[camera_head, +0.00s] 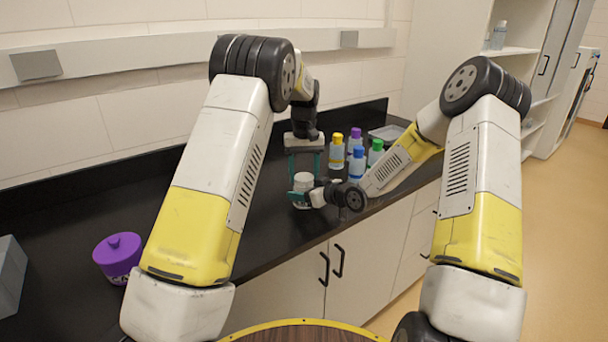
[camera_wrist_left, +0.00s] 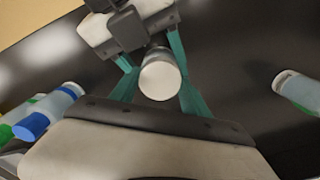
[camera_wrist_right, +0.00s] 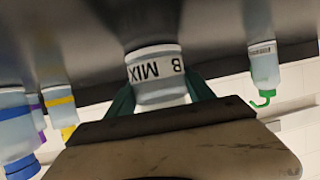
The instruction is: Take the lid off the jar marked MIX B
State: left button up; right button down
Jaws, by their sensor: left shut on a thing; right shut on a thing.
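The jar (camera_head: 302,200) stands on the black counter with its pale round lid (camera_head: 303,178) on top. Its label reads MIX B, upside down, in the right wrist view (camera_wrist_right: 155,72). My left gripper (camera_head: 304,172) comes straight down from above, its teal fingers on either side of the lid; the left wrist view shows the lid (camera_wrist_left: 160,81) between them. My right gripper (camera_head: 308,198) comes in from the right, low down, and is shut on the jar's body. The lid is hidden in the right wrist view. I cannot tell whether lid and jar are apart.
Bottles with yellow (camera_head: 337,153), purple (camera_head: 355,142), blue (camera_head: 357,165) and green (camera_head: 376,153) caps stand close together right of the jar. A grey tray (camera_head: 388,132) lies behind them.

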pick_arm(q)
jog(key=n, duration=0.9)
jog(key=shift+n, duration=0.4)
jog(key=n, duration=0.4)
jog(key=shift+n, duration=0.4)
jog(key=n, duration=0.5)
jog(key=shift+r, duration=0.1)
jog(key=shift+w+r, duration=0.1)
jog(key=shift+r, duration=0.05)
jog(key=shift+r, duration=0.95)
jog(key=shift+r, duration=0.1)
